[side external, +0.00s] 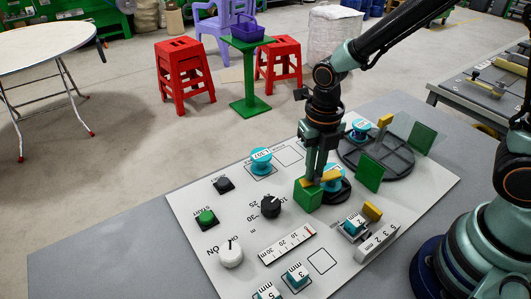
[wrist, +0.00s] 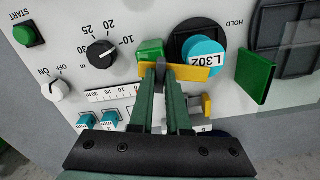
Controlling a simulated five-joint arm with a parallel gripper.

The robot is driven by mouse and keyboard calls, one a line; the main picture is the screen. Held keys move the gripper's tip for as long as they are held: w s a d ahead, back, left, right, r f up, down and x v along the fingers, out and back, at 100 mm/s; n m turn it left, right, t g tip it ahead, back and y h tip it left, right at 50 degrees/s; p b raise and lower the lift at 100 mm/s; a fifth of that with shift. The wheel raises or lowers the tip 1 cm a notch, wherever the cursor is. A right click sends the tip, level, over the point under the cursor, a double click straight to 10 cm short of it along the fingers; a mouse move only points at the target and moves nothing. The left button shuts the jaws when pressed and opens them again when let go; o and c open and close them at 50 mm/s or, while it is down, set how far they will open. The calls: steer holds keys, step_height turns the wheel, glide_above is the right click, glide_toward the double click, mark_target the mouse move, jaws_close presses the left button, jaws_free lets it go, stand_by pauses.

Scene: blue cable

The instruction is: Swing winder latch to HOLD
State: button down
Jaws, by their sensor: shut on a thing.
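The winder latch appears to be the yellow bar (side external: 331,175) beside the green block (side external: 307,195); the bar also shows in the wrist view (wrist: 193,72). It points right, partly across the lower edge of the blue spool labelled L302 (wrist: 203,53), which sits on a black round base (wrist: 182,33). My gripper (side external: 316,182) points down at the panel and is shut on the left part of the bar; its fingertips also show in the wrist view (wrist: 161,68). The fingers hide part of the bar. The HOLD label (wrist: 234,21) is printed up and right of the spool.
A green upright plate (side external: 370,173) stands right of the spool, near a dark round tray (side external: 398,160). A black dial (side external: 271,206), white switch (side external: 231,252) and green START button (side external: 207,217) are on the white panel (side external: 190,205). Another blue spool (side external: 261,160) stands behind.

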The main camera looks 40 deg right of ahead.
steer(key=shift+n, duration=1.5)
steer(key=c, duration=0.9)
jaws_free()
steer(key=shift+r, duration=0.15)
step_height(320, 180, up, 12)
steer(key=shift+f, duration=0.1)
